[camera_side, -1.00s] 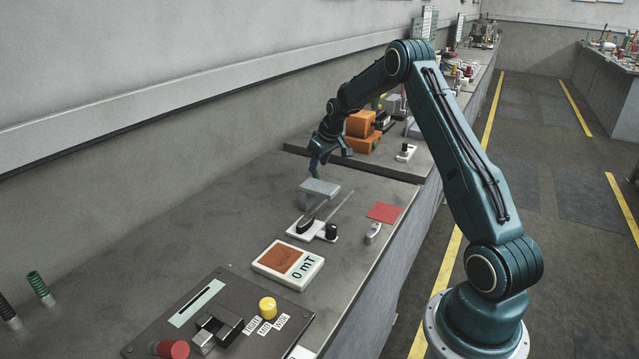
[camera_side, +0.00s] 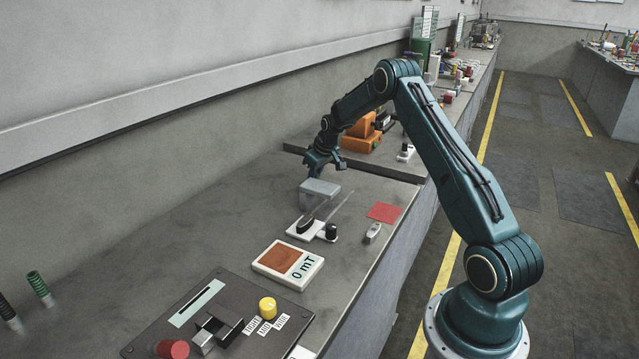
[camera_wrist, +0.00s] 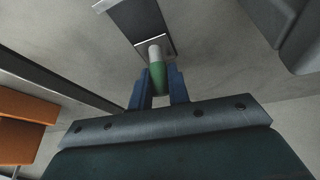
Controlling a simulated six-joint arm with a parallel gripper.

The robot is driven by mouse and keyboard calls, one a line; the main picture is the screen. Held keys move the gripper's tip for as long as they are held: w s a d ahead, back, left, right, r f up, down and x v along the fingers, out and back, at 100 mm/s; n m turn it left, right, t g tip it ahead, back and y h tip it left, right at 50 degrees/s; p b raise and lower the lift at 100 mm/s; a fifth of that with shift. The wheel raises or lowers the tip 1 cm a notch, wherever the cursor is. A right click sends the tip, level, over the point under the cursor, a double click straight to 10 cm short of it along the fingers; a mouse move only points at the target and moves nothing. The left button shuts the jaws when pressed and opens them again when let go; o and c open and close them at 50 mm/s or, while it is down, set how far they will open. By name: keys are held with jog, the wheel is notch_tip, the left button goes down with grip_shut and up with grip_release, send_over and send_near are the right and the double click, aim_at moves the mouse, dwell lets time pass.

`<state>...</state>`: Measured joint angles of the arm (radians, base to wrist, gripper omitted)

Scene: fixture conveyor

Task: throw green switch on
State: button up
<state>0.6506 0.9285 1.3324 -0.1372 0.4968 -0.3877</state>
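A green lever with a white end (camera_wrist: 158,68) shows in the wrist view, beside a dark grey plate (camera_wrist: 140,22). It looks like the green switch. The two blue fingers of my gripper (camera_wrist: 159,90) stand apart on either side of the green part. I cannot tell whether they touch it. Another green ribbed handle (camera_side: 40,286) stands at the far left of the bench in the side view.
Orange blocks (camera_side: 362,138) lie behind my gripper. In front are a white base with a black knob (camera_side: 305,224), a red square (camera_side: 384,212), a meter reading 0 mT (camera_side: 288,264) and a control panel (camera_side: 190,325). Bare bench lies left of the grey box.

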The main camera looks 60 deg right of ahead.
grip_shut()
jog(key=shift+s+t, duration=0.25)
jog(key=shift+t, duration=0.15)
jog(key=shift+s+t, duration=0.55)
jog(key=shift+t, duration=0.75)
jog(key=shift+s+f+m+t, duration=0.15)
jog(key=shift+s+t, duration=0.25)
jog(key=shift+t, duration=0.7)
jog(key=shift+s+r+m+t, duration=0.15)
jog(key=shift+s+t, duration=0.25)
jog(key=shift+t, duration=0.7)
jog(key=shift+f, duration=0.1)
jog(key=o, duration=0.6)
grip_release()
